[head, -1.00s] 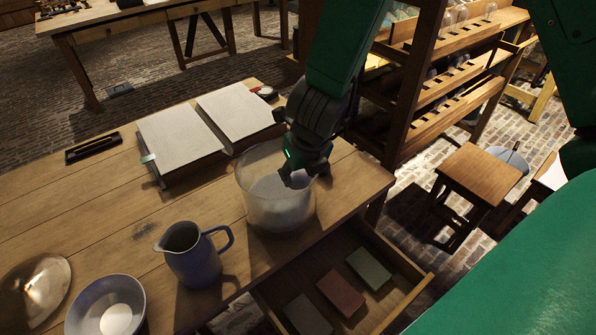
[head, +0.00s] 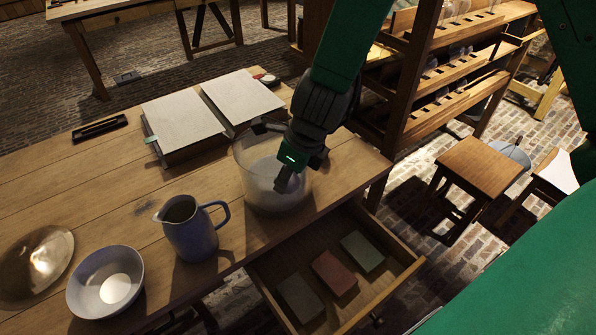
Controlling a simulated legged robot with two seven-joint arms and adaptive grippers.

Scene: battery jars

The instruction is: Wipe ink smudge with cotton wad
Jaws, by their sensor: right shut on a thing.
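My right gripper (head: 285,155) reaches down at the rim of the large clear glass jar (head: 275,198). One dark finger shows at the far rim and another lower, in front of the jar; it is shut on the jar, though the exact contact is hard to see. The jar stands upright on the table near its right end. A round white thing (head: 115,289), possibly the cotton wad, lies in the pale bowl (head: 84,300) at the lower left. My left gripper is not in view.
A blue-grey jug (head: 190,235) stands between bowl and jar. A brass dome (head: 36,265) is at far left. Books (head: 183,118) lie behind the jar, beside a dark tray (head: 99,128). An open drawer (head: 385,284) holds coloured blocks. Bare tabletop (head: 70,185) lies at left.

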